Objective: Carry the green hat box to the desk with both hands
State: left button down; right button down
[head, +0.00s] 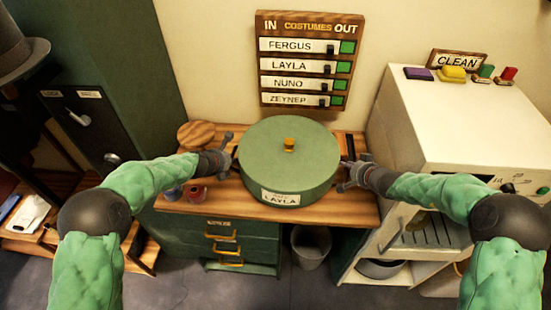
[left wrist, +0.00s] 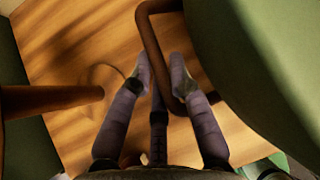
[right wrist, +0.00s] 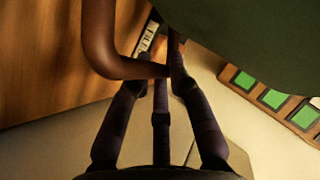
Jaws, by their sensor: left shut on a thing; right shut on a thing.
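The green hat box (head: 288,165) is round, with a yellow knob on its lid and a LAYLA label at its front. It is level over the wooden desk (head: 345,212); I cannot tell whether it touches the top. My left gripper (head: 228,158) is shut on its brown left handle, which shows in the left wrist view (left wrist: 157,50). My right gripper (head: 347,174) is shut on the right handle, which shows in the right wrist view (right wrist: 110,55). The box hides the middle of the desk top.
A round wooden piece (head: 196,134) stands at the desk's back left. A red jar (head: 196,193) and a blue jar (head: 173,192) stand at the front left. A white cabinet (head: 465,125) is close on the right. A bin (head: 311,245) is below the desk.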

pick_arm(q)
jog(key=shift+w+r, duration=0.15)
jog(key=shift+w, duration=0.05)
jog(key=shift+s+r, duration=0.1)
jog(key=shift+s, duration=0.05)
pick_arm(e)
jog(key=shift+r, duration=0.25)
